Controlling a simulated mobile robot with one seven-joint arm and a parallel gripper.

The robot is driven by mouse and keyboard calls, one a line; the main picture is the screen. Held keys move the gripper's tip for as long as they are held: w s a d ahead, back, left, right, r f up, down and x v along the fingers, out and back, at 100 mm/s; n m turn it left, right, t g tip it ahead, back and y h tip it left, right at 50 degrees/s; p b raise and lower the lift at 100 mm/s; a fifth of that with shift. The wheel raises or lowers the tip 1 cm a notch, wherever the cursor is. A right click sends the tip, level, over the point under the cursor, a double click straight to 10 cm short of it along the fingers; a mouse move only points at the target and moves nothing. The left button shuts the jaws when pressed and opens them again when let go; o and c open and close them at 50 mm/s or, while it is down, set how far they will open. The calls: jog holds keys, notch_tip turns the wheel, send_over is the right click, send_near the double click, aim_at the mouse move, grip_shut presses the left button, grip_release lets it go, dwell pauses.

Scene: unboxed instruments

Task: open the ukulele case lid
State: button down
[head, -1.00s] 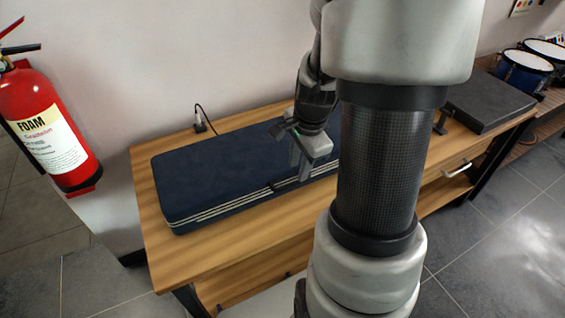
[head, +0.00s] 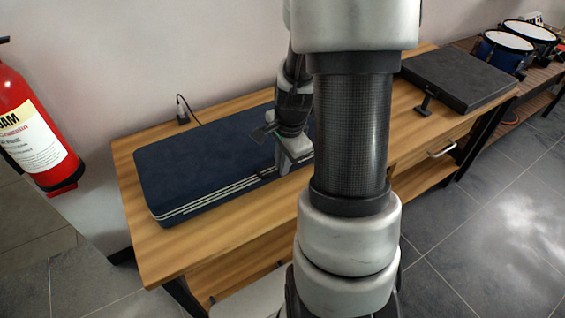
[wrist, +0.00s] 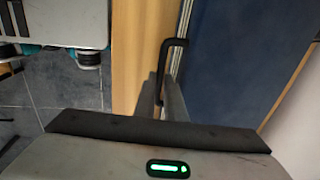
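The ukulele case (head: 205,160) is a dark blue, flat box with pale stripes along its front side. It lies with its lid shut on the wooden table. A black handle (wrist: 165,65) sticks out from its front edge; the handle also shows in the head view (head: 265,173). My gripper (wrist: 162,90) is at the case's front edge, with its two fingers on either side of the handle bar. The gap between them is narrow, and I cannot tell whether they touch the bar. In the head view my gripper (head: 284,162) is partly hidden by my arm.
A dark flat case (head: 460,78) lies at the table's right end beside a small black stand (head: 424,104). Blue drums (head: 500,52) stand beyond. A fire extinguisher (head: 35,130) hangs at left. A wooden strip of table (head: 220,235) is bare in front of the case.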

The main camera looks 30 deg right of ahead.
jog(key=shift+w+r+p, duration=0.1)
jog(key=shift+r+p, duration=0.45)
jog(key=shift+p, duration=0.2)
jog(key=w+r+g+p, duration=0.3)
jog(key=w+r+p, duration=0.3)
jog(key=r+p, duration=0.65)
jog(key=w+r+g+p, duration=0.1)
jog(key=w+r+p, duration=0.4)
jog(key=w, duration=0.9)
notch_tip(320, 180, up, 3)
jog(key=shift+w+f+g, duration=0.15)
jog(key=shift+f+g, duration=0.05)
jog(key=shift+g, duration=0.2)
